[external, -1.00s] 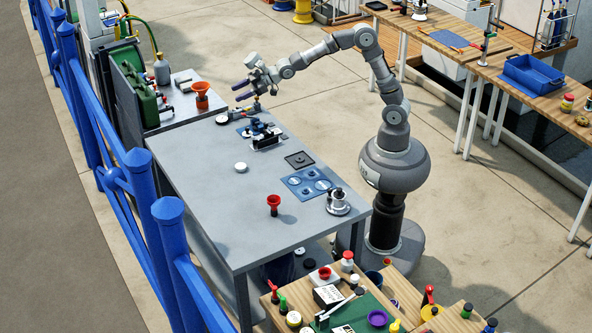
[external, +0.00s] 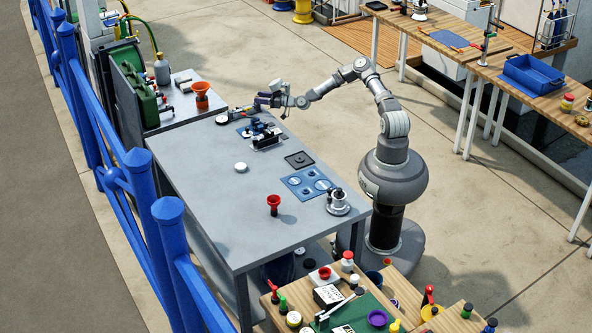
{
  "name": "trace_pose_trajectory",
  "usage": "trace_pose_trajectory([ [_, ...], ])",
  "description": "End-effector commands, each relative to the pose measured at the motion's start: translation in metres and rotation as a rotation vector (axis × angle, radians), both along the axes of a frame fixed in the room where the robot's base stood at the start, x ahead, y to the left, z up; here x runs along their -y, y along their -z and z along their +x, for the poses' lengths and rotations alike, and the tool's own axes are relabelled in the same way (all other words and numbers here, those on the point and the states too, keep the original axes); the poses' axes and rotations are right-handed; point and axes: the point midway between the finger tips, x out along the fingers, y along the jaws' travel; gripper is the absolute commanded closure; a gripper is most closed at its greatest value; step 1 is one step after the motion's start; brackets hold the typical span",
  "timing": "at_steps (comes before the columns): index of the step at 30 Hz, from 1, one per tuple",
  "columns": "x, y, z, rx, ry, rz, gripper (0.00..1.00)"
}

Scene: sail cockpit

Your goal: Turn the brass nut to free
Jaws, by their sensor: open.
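My gripper (external: 262,101) is low over the far end of the grey metal table, on the right side. It is open. Its fingers point left, close to a small upright fitting on a low fixture (external: 236,113). The gripper covers part of that fitting. The brass nut is too small and too hidden to make out for sure. I cannot tell whether the fingers touch anything.
A dark clamp-like device (external: 262,135) stands just in front of the gripper. The table's left middle (external: 190,165) is clear.

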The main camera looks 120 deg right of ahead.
Motion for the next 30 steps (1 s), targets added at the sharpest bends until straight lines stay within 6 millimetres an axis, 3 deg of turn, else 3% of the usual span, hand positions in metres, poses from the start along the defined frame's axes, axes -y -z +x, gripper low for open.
trace_pose_trajectory([
  [6,0.016,0.001,0.017,-0.001,-0.001,0.001,0.48],
  [14,0.018,0.000,0.018,-0.001,-0.001,0.001,0.48],
  [21,0.018,0.000,0.018,-0.001,-0.001,0.001,0.97],
  [30,0.018,0.000,0.017,-0.001,-0.031,0.001,0.97],
])
